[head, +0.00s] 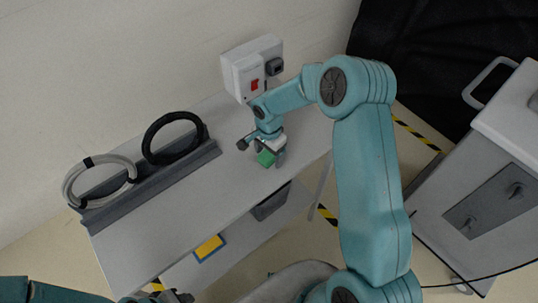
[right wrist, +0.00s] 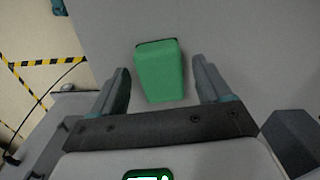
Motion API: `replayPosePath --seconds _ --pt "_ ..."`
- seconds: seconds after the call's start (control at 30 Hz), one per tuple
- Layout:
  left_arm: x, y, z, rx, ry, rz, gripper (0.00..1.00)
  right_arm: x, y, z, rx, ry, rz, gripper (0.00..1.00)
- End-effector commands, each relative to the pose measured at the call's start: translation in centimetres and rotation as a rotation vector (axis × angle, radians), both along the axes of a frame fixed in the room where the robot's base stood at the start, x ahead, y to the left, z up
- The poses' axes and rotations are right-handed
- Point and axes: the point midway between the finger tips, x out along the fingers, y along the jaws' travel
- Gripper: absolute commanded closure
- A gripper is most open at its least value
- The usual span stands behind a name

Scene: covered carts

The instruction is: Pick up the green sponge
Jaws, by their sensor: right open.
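The green sponge (head: 266,158) lies on the grey tabletop, partly covered by my right gripper in the head view. In the right wrist view the green sponge (right wrist: 160,72) sits between the two fingers, with a gap on each side. My right gripper (head: 267,152) is open and points down over the sponge; it also shows in the right wrist view (right wrist: 163,85). My left gripper (head: 178,297) shows only in part at the bottom edge of the head view, far from the sponge; its jaws are not clear.
A white box with a red switch (head: 254,85) stands behind my right gripper. A grey rack (head: 150,175) with a black cable coil (head: 150,141) and a white one (head: 72,182) is at left. A blue-yellow card (head: 209,248) is lower down. A grey cabinet (head: 470,200) stands right.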

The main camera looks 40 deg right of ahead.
Motion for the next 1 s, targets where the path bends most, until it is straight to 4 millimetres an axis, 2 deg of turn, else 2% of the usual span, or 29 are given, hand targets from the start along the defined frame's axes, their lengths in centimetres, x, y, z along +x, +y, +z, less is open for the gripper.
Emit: replayPosePath --seconds 0.03,0.2,0.67,0.77,0.87,1.0 --pt "0.0 0.0 0.0 0.000 0.000 0.000 0.65 0.0 0.0 0.0 0.000 0.000 0.000 0.22" --pt "0.0 0.0 0.0 0.000 0.000 0.000 0.65 0.0 0.0 0.0 0.000 0.000 0.001 0.77" --pt "0.0 0.0 -0.1 0.000 0.000 0.000 0.65 0.1 0.0 0.6 -0.001 -0.002 0.000 0.77" --pt "0.0 0.0 -0.4 0.000 0.000 0.000 0.65 0.1 0.0 1.7 -0.001 -0.003 0.001 0.77" --pt "0.0 0.0 -0.7 0.000 0.000 0.000 0.65 0.1 0.0 3.6 -0.002 -0.007 0.000 0.77" --pt "0.0 0.0 -1.3 0.000 0.000 0.000 0.65 0.2 0.0 7.6 -0.001 -0.008 -0.001 0.77"
